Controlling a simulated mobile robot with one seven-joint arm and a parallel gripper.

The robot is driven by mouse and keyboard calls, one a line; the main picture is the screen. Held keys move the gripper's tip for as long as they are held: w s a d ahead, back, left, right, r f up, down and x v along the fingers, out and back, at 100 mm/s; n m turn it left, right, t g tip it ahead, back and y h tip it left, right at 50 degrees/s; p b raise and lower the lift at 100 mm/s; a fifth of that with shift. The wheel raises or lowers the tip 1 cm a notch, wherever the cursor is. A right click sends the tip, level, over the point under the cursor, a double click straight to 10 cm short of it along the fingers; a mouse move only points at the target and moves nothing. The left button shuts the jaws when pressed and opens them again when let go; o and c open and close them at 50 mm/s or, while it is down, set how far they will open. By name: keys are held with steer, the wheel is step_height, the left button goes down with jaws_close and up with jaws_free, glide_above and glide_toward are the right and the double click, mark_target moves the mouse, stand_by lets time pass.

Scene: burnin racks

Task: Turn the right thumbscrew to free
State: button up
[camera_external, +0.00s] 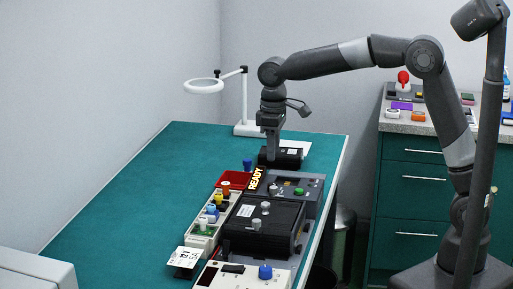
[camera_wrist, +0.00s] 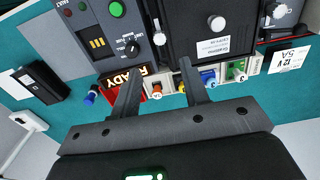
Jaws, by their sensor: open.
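A black box (camera_external: 262,228) with a label lies on the bench among grey panels; it also shows in the wrist view (camera_wrist: 190,35). A silver knob (camera_wrist: 216,23) stands on its top, and a smaller pale knob (camera_wrist: 158,38) sits at its edge by the grey panel. I cannot tell which fitting is the right thumbscrew. My gripper (camera_external: 273,157) points down above the bench, beyond the black box. In the wrist view its two fingers (camera_wrist: 162,70) are apart with nothing held, over the row of small coloured parts.
A READY sign (camera_wrist: 127,78) and a grey panel with a green button (camera_wrist: 116,9) adjoin the box. A strip of coloured knobs (camera_external: 208,218) runs along its left side. A white ring lamp (camera_external: 203,86) stands behind. The teal bench is clear at left.

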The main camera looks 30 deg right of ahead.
mark_target(273, 186)
step_height(273, 186, down, 10)
steer(key=shift+f, duration=0.15)
stand_by(0.3)
